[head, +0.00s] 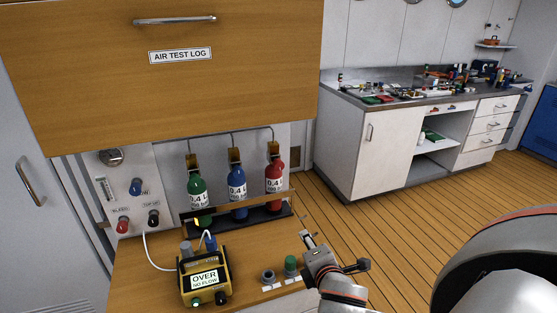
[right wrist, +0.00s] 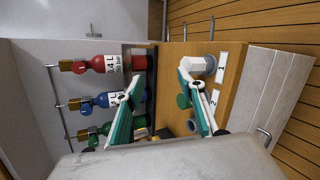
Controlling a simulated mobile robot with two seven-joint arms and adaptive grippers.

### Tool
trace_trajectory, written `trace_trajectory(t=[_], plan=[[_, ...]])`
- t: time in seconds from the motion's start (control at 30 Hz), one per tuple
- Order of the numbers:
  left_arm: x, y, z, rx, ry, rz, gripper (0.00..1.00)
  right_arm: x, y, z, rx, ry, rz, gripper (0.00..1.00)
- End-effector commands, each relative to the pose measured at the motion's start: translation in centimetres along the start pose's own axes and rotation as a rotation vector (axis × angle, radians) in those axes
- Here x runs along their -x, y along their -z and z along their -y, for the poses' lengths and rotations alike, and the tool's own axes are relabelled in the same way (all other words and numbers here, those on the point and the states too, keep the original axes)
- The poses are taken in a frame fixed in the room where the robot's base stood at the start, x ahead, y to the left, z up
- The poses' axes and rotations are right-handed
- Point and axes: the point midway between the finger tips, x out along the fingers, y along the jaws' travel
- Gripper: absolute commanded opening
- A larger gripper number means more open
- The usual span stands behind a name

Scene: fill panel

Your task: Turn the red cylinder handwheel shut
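The red cylinder (head: 274,175) stands upright at the right end of a row of three in the rack. It also shows in the right wrist view (right wrist: 112,64), lying sideways in the picture. A small red handwheel (right wrist: 79,67) shows at its valve end; in the head view its valve top (head: 273,151) is too small to read how far it is turned. My right gripper (head: 335,251) is in front of and below the red cylinder, apart from it. In the right wrist view its fingers (right wrist: 160,75) are spread, with nothing between them. My left gripper is not in view.
A blue cylinder (head: 237,186) and a green cylinder (head: 199,191) stand left of the red one. A yellow meter (head: 204,277) reading "OVER NO FLOW" sits on the wooden worktop (head: 150,250). A green-topped piece (head: 290,264) stands near my right gripper. A wooden cabinet (head: 235,95) overhangs the cylinders.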

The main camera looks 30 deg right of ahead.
Motion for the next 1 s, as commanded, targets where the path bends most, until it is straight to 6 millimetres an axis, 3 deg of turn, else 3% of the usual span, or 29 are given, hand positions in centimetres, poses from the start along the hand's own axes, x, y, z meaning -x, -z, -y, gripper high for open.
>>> trace_trajectory(t=[0.2,0.43,0.6,0.77,1.0], plan=[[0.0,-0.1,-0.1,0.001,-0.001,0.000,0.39,-3.6,-0.8,-7.7,0.473,-0.212,0.062,0.39],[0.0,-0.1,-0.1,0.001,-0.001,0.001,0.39,-5.8,-1.8,-15.3,0.953,-0.384,0.207,0.39],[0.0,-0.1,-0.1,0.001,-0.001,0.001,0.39,-6.3,-2.1,-17.6,1.111,-0.429,0.270,0.39],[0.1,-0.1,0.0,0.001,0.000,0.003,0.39,-7.3,-2.1,-18.5,1.136,-0.434,0.281,0.39],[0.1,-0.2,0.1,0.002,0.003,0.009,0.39,-10.5,-2.1,-20.1,1.132,-0.433,0.280,0.39]])
